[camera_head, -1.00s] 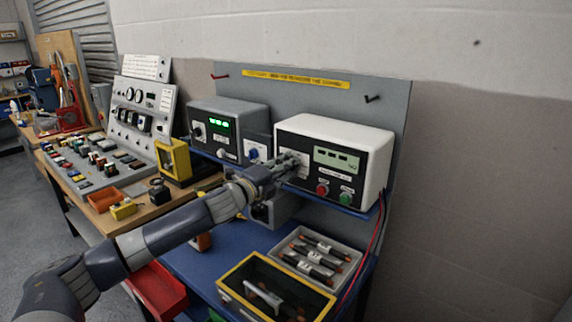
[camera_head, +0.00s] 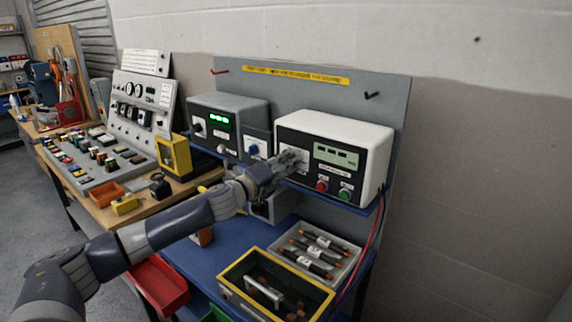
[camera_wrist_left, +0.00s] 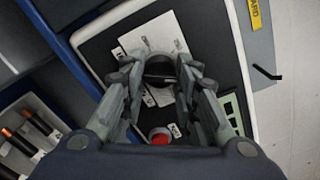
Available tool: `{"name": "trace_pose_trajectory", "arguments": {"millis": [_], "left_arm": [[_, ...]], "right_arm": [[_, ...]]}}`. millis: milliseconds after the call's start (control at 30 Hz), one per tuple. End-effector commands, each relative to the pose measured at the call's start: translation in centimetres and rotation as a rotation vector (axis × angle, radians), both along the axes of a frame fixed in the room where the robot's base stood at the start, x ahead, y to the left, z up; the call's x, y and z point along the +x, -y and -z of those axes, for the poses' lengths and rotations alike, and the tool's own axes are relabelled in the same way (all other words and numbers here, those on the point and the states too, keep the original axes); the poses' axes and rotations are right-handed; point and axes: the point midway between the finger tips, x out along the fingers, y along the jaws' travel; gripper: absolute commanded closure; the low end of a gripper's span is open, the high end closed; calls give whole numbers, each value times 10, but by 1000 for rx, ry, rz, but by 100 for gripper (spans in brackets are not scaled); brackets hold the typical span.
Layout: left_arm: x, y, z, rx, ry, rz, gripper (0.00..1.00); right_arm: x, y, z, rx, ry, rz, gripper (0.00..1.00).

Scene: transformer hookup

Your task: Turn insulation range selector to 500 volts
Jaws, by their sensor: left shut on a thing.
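The insulation tester is a white box with a black front panel (camera_head: 350,130) on the blue shelf. It has a display (camera_head: 335,157), a red button (camera_head: 322,186) and a green button (camera_head: 345,194). The round dark selector knob (camera_wrist_left: 160,70) sits on a white label plate left of the display. My left gripper (camera_head: 294,159) reaches the panel there, its fingers closed on both sides of the knob, as the left wrist view (camera_wrist_left: 158,76) shows. The knob's pointer and the label markings cannot be read. My right gripper is not in view.
A grey unit with a green readout (camera_head: 220,119) and a blue knob (camera_head: 254,149) stand left of the tester. A grey tray of fuses (camera_head: 345,262) and a yellow-rimmed bin (camera_head: 325,302) sit below. Red and black leads (camera_head: 373,250) hang at the right.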

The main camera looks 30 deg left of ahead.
Motion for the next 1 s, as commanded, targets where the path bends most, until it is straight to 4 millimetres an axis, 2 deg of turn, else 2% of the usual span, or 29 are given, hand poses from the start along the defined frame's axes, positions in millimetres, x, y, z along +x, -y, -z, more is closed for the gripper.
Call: {"name": "trace_pose_trajectory", "arguments": {"millis": [67,100,167,200,633,1000], "left_arm": [[0,1,2,-1,-3,2,96],[0,1,2,-1,-3,2,67],[0,1,2,-2,-3,2,54],[0,1,2,-2,-3,2,51],[-4,0,2,-3,-3,1,51],[-41,-3,4,-2,-5,1,51]], "right_arm": [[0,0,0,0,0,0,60],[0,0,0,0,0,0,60],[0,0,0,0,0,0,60],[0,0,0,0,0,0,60],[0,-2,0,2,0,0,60],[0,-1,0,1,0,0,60]]}}
